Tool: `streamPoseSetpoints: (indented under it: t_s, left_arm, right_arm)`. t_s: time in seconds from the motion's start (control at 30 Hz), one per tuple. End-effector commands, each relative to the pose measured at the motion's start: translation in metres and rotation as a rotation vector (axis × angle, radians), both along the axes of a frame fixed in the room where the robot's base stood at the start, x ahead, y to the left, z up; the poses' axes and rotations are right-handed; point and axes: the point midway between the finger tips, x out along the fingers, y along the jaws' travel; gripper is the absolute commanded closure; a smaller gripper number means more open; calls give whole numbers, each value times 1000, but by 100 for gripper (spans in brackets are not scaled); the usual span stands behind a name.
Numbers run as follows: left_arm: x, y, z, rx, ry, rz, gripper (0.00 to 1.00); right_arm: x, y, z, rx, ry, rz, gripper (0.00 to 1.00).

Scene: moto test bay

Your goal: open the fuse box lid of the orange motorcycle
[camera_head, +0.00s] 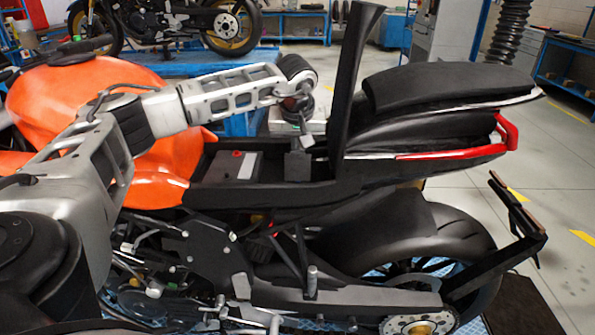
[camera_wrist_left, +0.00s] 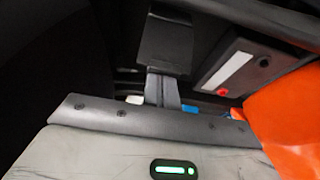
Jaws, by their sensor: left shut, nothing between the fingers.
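The orange motorcycle (camera_head: 85,90) stands side-on in the head view, with its compartment behind the tank uncovered. A small dark box that looks like the fuse box (camera_head: 297,166) sits in that compartment, right of the grey battery (camera_head: 225,167). My left gripper (camera_head: 306,140) points down just above this box, shut and empty. In the left wrist view the narrow fingers (camera_wrist_left: 161,90) reach toward a dark block (camera_wrist_left: 165,45), likely the fuse box lid. Whether they touch it, and whether the lid is raised, I cannot tell. My right gripper is out of view.
A tall black panel (camera_head: 358,75) stands upright just right of my left gripper. The black tail seat (camera_head: 450,80) lies behind it. The battery (camera_wrist_left: 245,65) is close beside the fingers in the wrist view. Another motorcycle (camera_head: 165,22) stands on a blue lift behind.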

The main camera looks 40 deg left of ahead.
Motion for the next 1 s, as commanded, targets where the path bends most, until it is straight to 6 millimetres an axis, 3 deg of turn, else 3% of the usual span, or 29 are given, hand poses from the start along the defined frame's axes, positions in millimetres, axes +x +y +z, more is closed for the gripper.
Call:
streamPoseSetpoints:
  t_s: [0.03, 1.0]
  left_arm:
    - [-6, -5, -16, -6, 38, -9, 100]
    - [-17, -14, -12, -6, 37, -7, 100]
  right_arm:
    - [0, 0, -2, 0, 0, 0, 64]
    - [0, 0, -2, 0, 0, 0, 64]
